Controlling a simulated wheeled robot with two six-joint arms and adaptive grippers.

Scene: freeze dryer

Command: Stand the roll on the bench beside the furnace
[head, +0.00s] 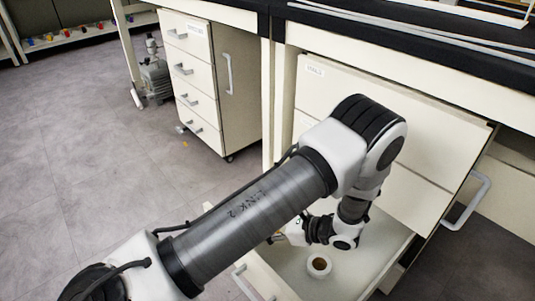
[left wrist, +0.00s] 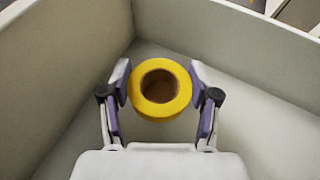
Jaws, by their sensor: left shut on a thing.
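The yellow roll (left wrist: 160,89), a ring of tape with a brown core, shows in the left wrist view. My left gripper (left wrist: 160,92) is shut on it, with one finger at each side. They are inside an open pale drawer (left wrist: 225,28), near a corner of its walls. In the head view my left arm reaches down into this drawer (head: 375,263) and hides most of the gripper and the yellow roll. The bench (head: 420,32) has a black top above the drawers. No furnace can be made out. My right gripper is not in view.
A white roll (head: 319,265) with a brown core lies in the open drawer, close to my wrist. A drawer cabinet (head: 212,85) stands under the bench at the left, with a pump (head: 154,78) beside it. Open floor lies at the left.

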